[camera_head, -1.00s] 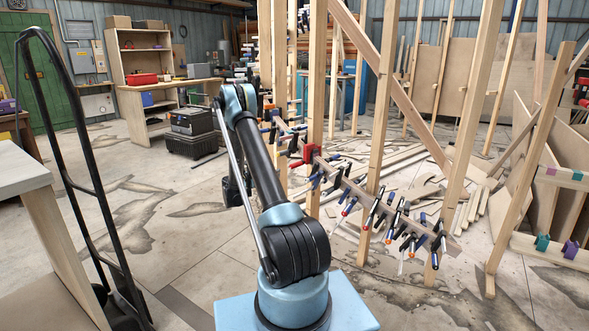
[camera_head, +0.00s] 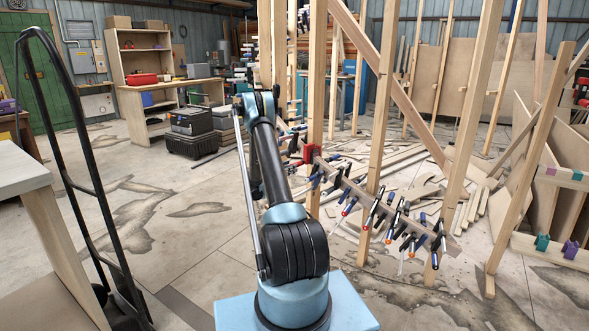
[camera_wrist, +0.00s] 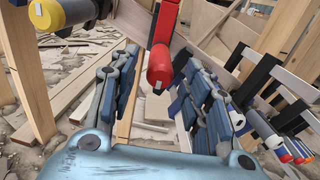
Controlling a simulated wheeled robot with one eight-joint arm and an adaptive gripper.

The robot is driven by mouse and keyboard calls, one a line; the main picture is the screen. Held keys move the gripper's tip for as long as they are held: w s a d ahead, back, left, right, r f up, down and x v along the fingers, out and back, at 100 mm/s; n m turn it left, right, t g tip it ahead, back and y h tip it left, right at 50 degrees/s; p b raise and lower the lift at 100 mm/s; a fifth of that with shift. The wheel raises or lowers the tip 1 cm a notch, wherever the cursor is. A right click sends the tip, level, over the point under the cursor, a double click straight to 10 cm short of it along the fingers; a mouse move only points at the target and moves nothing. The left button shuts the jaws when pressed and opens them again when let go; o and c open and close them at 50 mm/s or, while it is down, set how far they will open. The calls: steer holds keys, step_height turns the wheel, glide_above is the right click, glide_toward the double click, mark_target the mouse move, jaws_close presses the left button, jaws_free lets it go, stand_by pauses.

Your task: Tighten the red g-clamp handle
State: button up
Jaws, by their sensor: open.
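The red g-clamp (camera_head: 310,154) sits on the curved wooden stringer (camera_head: 347,184), at its left end by an upright post. In the wrist view its red handle (camera_wrist: 160,64) hangs down at the top centre, its end toward the camera. My gripper (camera_wrist: 155,78) is open, its two dark blue fingers on either side of the handle as seen from the wrist. I see no contact with the handle, and how far it lies from the fingertips is hard to tell. In the head view my own arm hides the gripper.
Several clamps with blue, black and orange handles (camera_head: 398,225) line the stringer to the right. In the wrist view a yellow-ended handle (camera_wrist: 62,12) is at upper left and more clamps (camera_wrist: 275,135) are at right. Wooden posts (camera_head: 377,120) stand close by. A black hand truck (camera_head: 75,185) stands left.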

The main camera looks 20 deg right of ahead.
steer(key=shift+x, duration=2.45)
steer(key=shift+c, duration=0.6)
jaws_close()
